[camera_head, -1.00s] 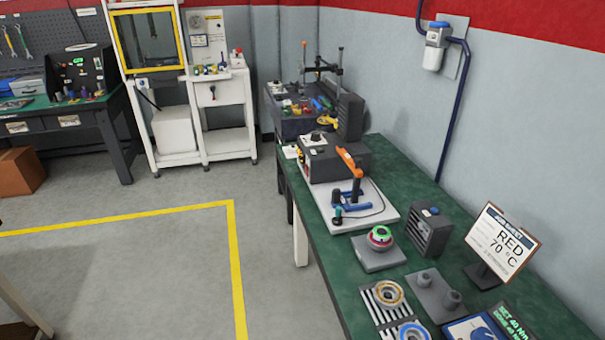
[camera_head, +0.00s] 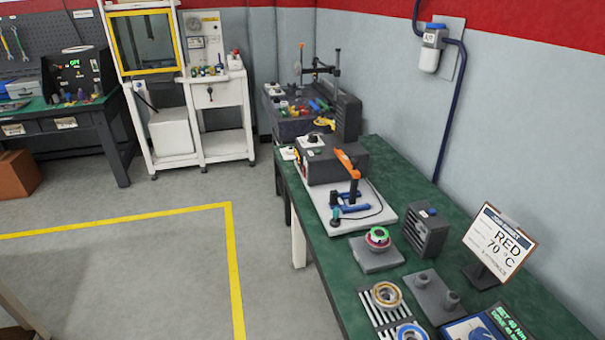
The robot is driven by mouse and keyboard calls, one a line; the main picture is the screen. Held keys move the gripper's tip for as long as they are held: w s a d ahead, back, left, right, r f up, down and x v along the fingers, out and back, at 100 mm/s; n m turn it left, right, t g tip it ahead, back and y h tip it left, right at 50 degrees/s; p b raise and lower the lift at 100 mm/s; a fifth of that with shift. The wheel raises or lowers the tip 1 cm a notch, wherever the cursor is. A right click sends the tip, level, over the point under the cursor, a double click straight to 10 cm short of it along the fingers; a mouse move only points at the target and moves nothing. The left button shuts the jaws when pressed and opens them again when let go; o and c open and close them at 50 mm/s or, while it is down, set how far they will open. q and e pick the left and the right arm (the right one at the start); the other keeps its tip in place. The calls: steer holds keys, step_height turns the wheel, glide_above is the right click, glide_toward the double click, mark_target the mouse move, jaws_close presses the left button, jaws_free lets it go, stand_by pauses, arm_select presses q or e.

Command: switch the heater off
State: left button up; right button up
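No label in view names the heater, so I cannot tell for sure which device it is. A dark box (camera_head: 333,163) with a knob on top stands on the green bench, with an orange-handled tool in front of it. A grey vented box (camera_head: 427,233) with a blue button on top stands farther right. A plate (camera_head: 376,256) left of the vented box carries a ringed part (camera_head: 378,238) in green and red. Any switch state is too small to read. Neither gripper is in view.
The green bench (camera_head: 355,308) runs along the right wall. A slotted rack (camera_head: 377,312) with rings and a display unit (camera_head: 480,328) stand near the front. The floor left of the bench is clear, with a yellow line (camera_head: 234,270).

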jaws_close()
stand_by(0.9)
